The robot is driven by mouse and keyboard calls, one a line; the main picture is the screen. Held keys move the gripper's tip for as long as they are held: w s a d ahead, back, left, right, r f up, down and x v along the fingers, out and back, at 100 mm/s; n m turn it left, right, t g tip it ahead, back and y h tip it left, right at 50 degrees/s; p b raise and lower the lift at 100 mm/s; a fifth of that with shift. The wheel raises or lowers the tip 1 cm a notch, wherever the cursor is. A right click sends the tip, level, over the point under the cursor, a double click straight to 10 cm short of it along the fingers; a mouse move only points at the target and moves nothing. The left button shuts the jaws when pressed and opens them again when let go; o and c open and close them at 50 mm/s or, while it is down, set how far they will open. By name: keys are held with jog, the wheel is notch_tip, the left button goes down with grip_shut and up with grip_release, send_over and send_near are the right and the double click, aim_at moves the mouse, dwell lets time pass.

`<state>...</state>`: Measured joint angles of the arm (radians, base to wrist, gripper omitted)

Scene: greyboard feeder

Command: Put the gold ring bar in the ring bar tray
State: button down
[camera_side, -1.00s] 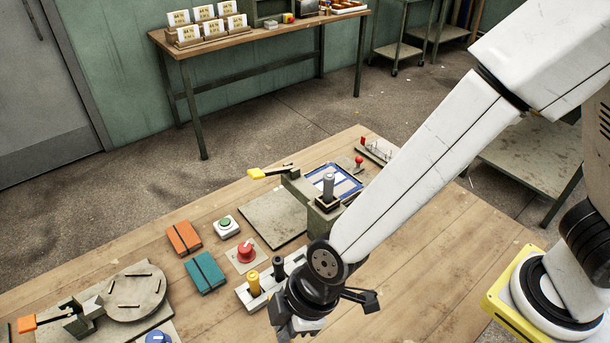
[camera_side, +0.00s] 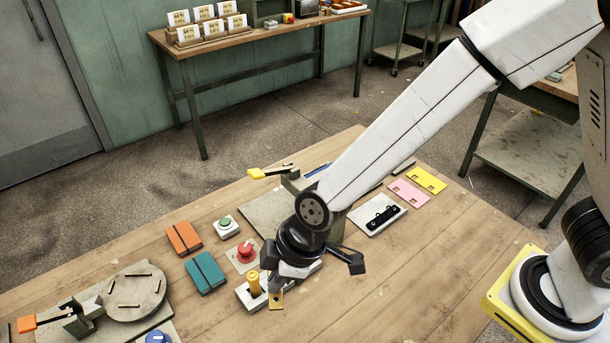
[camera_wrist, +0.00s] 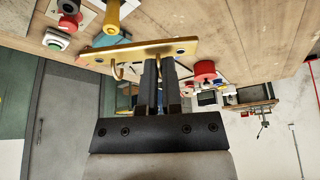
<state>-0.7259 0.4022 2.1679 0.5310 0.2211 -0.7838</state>
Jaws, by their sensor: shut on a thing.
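My gripper (camera_side: 275,284) is shut on the gold ring bar (camera_side: 277,299), above the front of the wooden table. In the wrist view, the gold ring bar (camera_wrist: 140,51) is a flat gold plate lying across the fingertips, with curved rings on the gripper side. The fingers (camera_wrist: 160,72) close between these rings. A white plate with a black bar (camera_side: 378,214) lies right of my forearm; I cannot tell whether it is the ring bar tray. A blue-edged tray (camera_side: 317,169) is mostly hidden behind my forearm.
Near my gripper stand a yellow-handled peg (camera_side: 254,283) in a pale block and a red knob (camera_side: 246,252). Teal (camera_side: 205,272) and orange (camera_side: 184,238) boxes lie farther left. Pink (camera_side: 408,193) and yellow (camera_side: 427,180) plates lie at the right. The table's right front is clear.

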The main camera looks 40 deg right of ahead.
jog(key=w+d+r+m+t+h, duration=0.1)
jog(key=w+d+m, duration=0.3)
jog(key=w+d, duration=0.6)
jog(key=m+t+h, duration=0.1)
jog(key=m+h, duration=0.2)
jog(key=m, duration=0.5)
send_over(362, 209)
jog(key=s, duration=0.2)
jog(key=shift+w+f, duration=0.15)
jog(key=shift+f, duration=4.9)
jog(key=shift+f, duration=0.2)
jog(key=shift+f, duration=2.3)
